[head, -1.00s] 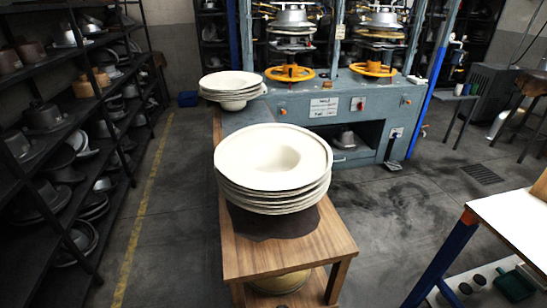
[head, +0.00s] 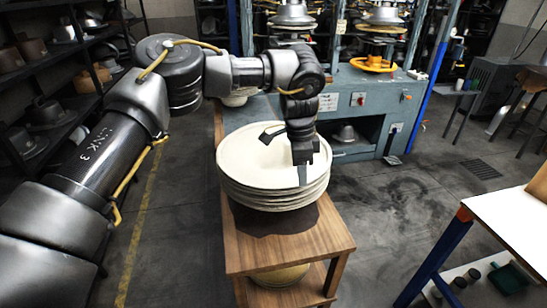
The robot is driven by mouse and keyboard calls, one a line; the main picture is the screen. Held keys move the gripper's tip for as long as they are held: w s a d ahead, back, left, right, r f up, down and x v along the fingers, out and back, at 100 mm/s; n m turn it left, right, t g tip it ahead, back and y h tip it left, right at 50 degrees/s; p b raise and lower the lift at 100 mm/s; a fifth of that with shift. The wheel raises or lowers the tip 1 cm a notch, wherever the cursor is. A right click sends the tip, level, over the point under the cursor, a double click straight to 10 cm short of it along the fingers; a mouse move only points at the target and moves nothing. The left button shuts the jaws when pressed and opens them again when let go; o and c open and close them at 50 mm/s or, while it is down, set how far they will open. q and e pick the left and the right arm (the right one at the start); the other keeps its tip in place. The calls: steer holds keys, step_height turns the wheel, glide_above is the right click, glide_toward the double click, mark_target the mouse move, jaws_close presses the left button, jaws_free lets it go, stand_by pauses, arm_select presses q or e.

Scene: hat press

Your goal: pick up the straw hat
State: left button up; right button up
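A stack of cream straw hats (head: 240,165) lies on the wooden stand, with wide flat brims and the top hat's hollow facing up. My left gripper (head: 286,160) hangs over the right half of the stack and hides much of the top hat's hollow. Its two fingers are apart, one over the middle of the top hat and one pointing down near its front right brim. Nothing shows between them. I cannot tell whether a finger touches the brim. My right gripper is not in view.
The wooden stand (head: 283,247) has a dark patch under the hats. The blue-grey press (head: 375,105) stands behind. Dark shelves (head: 60,130) with hat forms line the left. A white table (head: 515,225) is at right, with open floor between.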

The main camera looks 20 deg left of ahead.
arm_select(q)
steer(key=a+r+n+y, duration=0.1)
steer(key=a+r+n, duration=0.1)
steer(key=a+r, duration=0.3)
steer(key=p, duration=0.1)
glide_above(284, 187)
steer(key=f, duration=0.4)
steer(key=shift+s+f, duration=0.2)
steer(key=shift+f, duration=0.45)
steer(key=shift+f+p, duration=0.4)
steer(key=shift+p, duration=0.2)
step_height(284, 187, down, 4)
steer(key=shift+w+r+p, duration=0.15)
steer(key=shift+p, duration=0.6)
steer(key=shift+f, duration=0.4)
steer(key=shift+c, duration=0.2)
jaws_close()
